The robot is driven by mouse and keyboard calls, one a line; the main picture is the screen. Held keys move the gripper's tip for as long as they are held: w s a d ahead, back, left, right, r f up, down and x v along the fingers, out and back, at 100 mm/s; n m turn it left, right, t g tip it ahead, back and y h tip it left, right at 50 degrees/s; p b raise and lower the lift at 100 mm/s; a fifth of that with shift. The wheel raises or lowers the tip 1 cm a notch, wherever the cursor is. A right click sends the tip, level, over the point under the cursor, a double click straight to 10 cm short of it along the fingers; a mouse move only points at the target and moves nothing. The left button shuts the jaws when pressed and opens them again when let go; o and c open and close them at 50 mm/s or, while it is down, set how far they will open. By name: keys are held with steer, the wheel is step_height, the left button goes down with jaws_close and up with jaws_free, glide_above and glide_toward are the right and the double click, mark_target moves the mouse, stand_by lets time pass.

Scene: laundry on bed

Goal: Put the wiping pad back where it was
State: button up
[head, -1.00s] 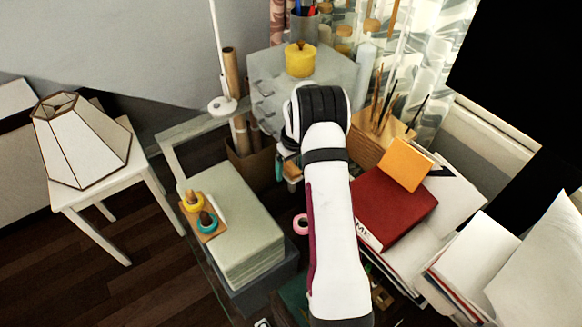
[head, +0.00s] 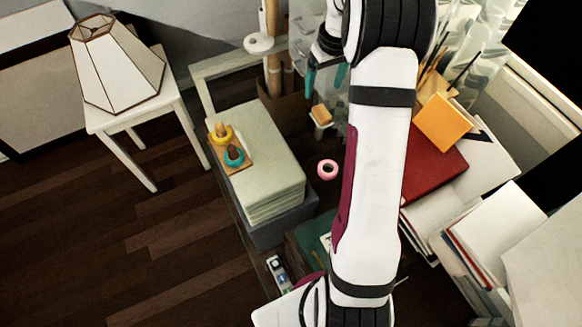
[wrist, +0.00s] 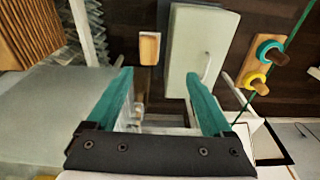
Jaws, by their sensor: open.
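A small tan block with a white underside (head: 321,115), which looks like the wiping pad, rests low beside the pale drawer unit in the head view. It also shows in the wrist view (wrist: 149,48), ahead of the fingers and apart from them. My gripper (head: 326,76) has teal fingers and is partly hidden by my own arm. In the wrist view my gripper (wrist: 160,88) has its fingers spread wide with nothing between them. What the pad rests on is not clear.
A pale green stack (head: 258,150) bears a wooden board (head: 240,167) with yellow and teal rings. A pink ring (head: 327,169) lies right of it. A red book (head: 432,165) and an orange block (head: 442,122) are at right. A lamp (head: 115,65) stands on a white stool.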

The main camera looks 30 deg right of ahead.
steer(key=s+a+r+m, duration=0.1)
steer(key=s+a+r, duration=0.3)
steer(key=a, duration=0.3)
steer(key=s+a+r+m, duration=0.1)
steer(key=s+a+r, duration=0.3)
steer(key=a, duration=0.2)
steer(key=s+a+m, duration=0.1)
steer(key=s+a, duration=0.5)
steer(key=s, duration=0.5)
steer(key=s+a+m+g+y, duration=0.1)
steer(key=s+a+m, duration=0.1)
steer(key=s+a, duration=0.4)
steer(key=s, duration=0.4)
steer(key=shift+s+a+f+g+y, duration=0.2)
steer(key=shift+s+a+g+y, duration=0.1)
steer(key=shift+s+a, duration=0.1)
